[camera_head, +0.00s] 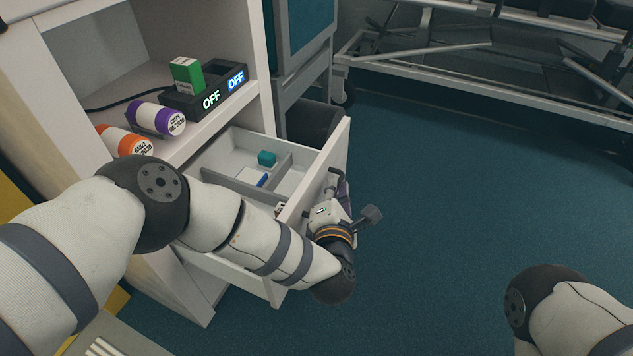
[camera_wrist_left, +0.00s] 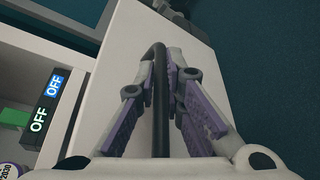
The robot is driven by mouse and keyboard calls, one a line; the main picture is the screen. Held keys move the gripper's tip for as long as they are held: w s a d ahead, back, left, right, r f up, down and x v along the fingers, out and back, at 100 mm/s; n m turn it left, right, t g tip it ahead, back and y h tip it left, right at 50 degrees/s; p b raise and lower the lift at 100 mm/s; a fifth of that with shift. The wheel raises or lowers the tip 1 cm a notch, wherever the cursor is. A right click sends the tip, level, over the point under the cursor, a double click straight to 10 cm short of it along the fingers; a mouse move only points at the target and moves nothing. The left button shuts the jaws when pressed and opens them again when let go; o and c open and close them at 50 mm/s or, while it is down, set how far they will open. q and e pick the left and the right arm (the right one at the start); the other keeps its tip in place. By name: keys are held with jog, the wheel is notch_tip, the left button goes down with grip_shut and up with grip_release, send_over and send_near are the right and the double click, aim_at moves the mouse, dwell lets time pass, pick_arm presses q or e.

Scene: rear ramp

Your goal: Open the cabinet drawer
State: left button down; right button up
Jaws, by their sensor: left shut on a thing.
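The white cabinet drawer (camera_head: 228,152) is pulled out from the cabinet (camera_head: 262,100), and its divided inside shows. A teal block (camera_head: 267,158) and a small blue-and-white item (camera_head: 253,178) lie in it. My left gripper (camera_head: 338,185) is at the drawer's front panel, on its outer side. In the left wrist view the purple-padded fingers (camera_wrist_left: 162,92) are closed around the dark bar handle (camera_wrist_left: 160,65) of the white drawer front (camera_wrist_left: 112,85). My left forearm hides part of the drawer. My right arm shows at the lower right, but its gripper is out of view.
A dark bin (camera_head: 312,124) is behind the drawer. The teal floor (camera_head: 450,190) at right is clear.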

pick_arm(q)
jog(key=shift+s+d, duration=0.35)
jog(key=shift+d, duration=0.55)
pick_arm(e)
jog(key=shift+s+d, duration=0.1)
jog(key=shift+d, duration=0.25)
pick_arm(q)
jog(key=c, duration=2)
grip_release()
jog(key=shift+o, duration=0.2)
jog(key=v, duration=1.2)
